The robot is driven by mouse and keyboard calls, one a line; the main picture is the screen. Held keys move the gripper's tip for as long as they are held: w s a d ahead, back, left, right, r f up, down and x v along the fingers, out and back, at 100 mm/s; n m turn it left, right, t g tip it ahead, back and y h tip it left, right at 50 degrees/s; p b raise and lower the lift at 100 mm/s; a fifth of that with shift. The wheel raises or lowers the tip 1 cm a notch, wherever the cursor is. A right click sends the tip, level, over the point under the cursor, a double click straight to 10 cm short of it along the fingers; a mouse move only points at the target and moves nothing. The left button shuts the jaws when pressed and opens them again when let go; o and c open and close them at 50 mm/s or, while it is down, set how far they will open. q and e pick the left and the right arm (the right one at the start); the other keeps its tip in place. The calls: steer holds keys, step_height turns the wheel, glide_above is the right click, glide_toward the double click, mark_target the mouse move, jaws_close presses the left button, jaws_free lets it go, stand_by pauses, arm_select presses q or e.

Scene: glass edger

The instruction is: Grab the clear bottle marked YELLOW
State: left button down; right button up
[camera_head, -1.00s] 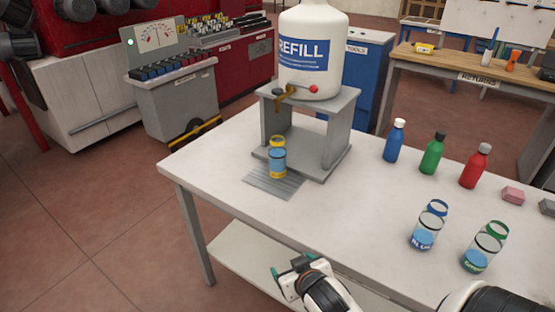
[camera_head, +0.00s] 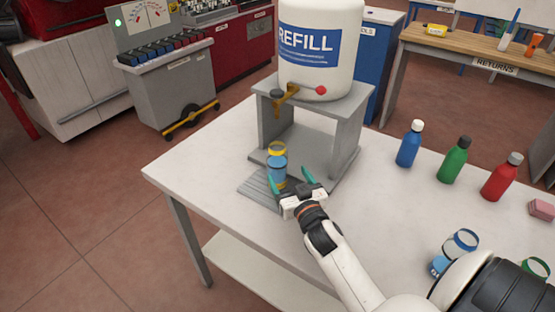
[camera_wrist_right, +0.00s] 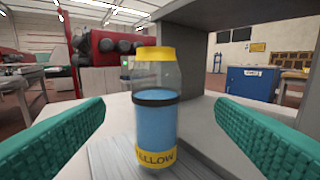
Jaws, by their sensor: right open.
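The clear bottle marked YELLOW (camera_head: 277,168) has a yellow cap, a dark band and blue liquid inside. It stands upright on the ribbed grey plate (camera_head: 252,188) below the tap of the REFILL tank. My right gripper (camera_head: 292,180) is open and close in front of it. In the right wrist view the bottle (camera_wrist_right: 157,105) stands near the middle between the spread teal fingers (camera_wrist_right: 157,135), a little beyond their tips, with clear gaps on both sides. Its label is partly cut off there. My left gripper is not in view.
The grey stand (camera_head: 340,140) carrying the REFILL tank (camera_head: 320,70) rises close behind and right of the bottle. Blue (camera_head: 409,146), green (camera_head: 455,162) and red (camera_head: 501,178) bottles stand farther right. Two other clear bottles are partly hidden by my arm. The table's left part is clear.

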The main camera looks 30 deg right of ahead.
mark_target(281, 166)
steer(key=x, duration=0.2)
steer(key=p+x, duration=0.1)
steer(key=x, duration=0.1)
steer(key=shift+w+a+r, duration=0.1)
steer(key=shift+w+a, duration=0.05)
steer(key=shift+w, duration=0.25)
steer(key=p+x, duration=0.1)
steer(key=x, duration=0.3)
steer(key=shift+w, duration=0.35)
steer(key=shift+w+f, duration=0.25)
steer(key=shift+w, duration=0.15)
steer(key=shift+c, duration=0.2)
steer(key=c, duration=0.3)
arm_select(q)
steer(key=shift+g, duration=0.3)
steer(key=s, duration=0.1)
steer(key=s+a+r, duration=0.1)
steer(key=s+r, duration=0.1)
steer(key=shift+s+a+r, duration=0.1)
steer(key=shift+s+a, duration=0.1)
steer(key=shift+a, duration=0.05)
arm_select(e)
steer(key=c, duration=0.9)
